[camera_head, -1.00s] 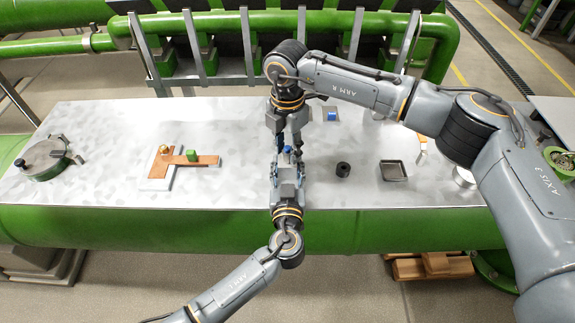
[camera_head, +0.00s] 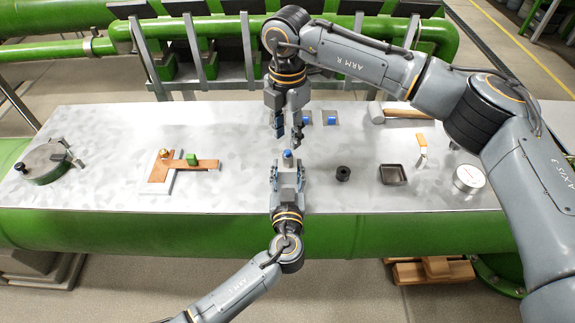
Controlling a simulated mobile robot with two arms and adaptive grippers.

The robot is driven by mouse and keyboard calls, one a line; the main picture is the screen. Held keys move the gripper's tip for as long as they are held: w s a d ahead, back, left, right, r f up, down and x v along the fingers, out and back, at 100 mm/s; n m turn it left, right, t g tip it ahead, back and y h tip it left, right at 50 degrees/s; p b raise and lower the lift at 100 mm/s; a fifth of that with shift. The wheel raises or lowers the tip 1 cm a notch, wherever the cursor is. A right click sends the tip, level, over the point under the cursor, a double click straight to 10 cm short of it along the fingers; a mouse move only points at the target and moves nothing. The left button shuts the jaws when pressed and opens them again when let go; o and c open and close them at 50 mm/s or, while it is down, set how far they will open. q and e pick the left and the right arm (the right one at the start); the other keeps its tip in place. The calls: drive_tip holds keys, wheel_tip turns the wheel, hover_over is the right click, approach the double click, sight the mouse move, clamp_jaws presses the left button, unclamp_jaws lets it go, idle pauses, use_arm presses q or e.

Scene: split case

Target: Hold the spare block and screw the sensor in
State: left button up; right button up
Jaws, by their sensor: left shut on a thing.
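My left gripper (camera_head: 287,168) is at the table's front middle. It is shut on a small block, mostly hidden between its fingers, which I take to be the spare block. A blue-topped sensor (camera_head: 287,154) stands upright at the fingertips, on or in that block; how deep it sits cannot be told. My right gripper (camera_head: 288,133) is just behind and above the sensor, pointing down. Its fingers are apart and empty, clear of the sensor. Two more blue-topped pieces (camera_head: 331,121) stand on grey plates behind and to the right, one partly hidden by the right gripper.
A black ring (camera_head: 343,172), a dark square tray (camera_head: 393,174), a brush (camera_head: 422,150), a hammer (camera_head: 400,113) and a round tin (camera_head: 468,178) are right.

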sight(288, 156)
idle(0.4)
use_arm(q)
drive_tip(key=o, duration=1.4)
drive_tip(key=shift+s, duration=0.1)
drive_tip(key=shift+s+f, duration=0.1)
drive_tip(key=shift+s, duration=0.4)
use_arm(e)
drive_tip(key=shift+f, duration=0.2)
use_arm(q)
drive_tip(key=shift+s+r+b, duration=0.15)
drive_tip(key=shift+s+b, duration=0.4)
drive_tip(key=shift+s, duration=1.4)
drive_tip(key=shift+s+r+b, duration=0.15)
drive_tip(key=shift+s+b, duration=0.4)
drive_tip(key=shift+s, duration=1.35)
use_arm(e)
drive_tip(key=shift+f, duration=0.95)
use_arm(q)
drive_tip(key=shift+s, duration=0.1)
